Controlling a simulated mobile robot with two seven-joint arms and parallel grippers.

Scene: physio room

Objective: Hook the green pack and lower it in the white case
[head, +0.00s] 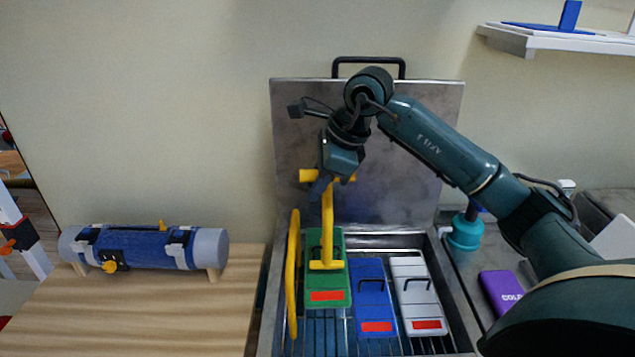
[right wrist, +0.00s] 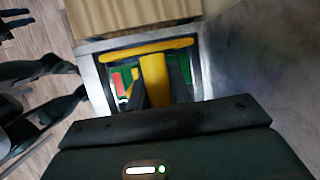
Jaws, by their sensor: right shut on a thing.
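The green pack (head: 339,286) stands in the steel tank (head: 265,325), at the left of a row, with a red label near its lower end. My right gripper (head: 329,182) is shut on a yellow hook tool (head: 327,225) above the pack. The tool hangs down and its lower crossbar overlaps the pack's top; I cannot tell whether it has caught the handle. The right wrist view shows the tool (right wrist: 155,78) between my fingers, with green (right wrist: 128,75) behind. I cannot make out the white case. My left gripper is not in view.
A blue pack (head: 372,303) and a white pack (head: 413,273) stand right of the green one. A yellow bar (head: 293,280) runs along the tank's left side. The open lid (head: 300,130) rises behind. A blue roll (head: 140,247) lies on the wooden table (head: 150,310).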

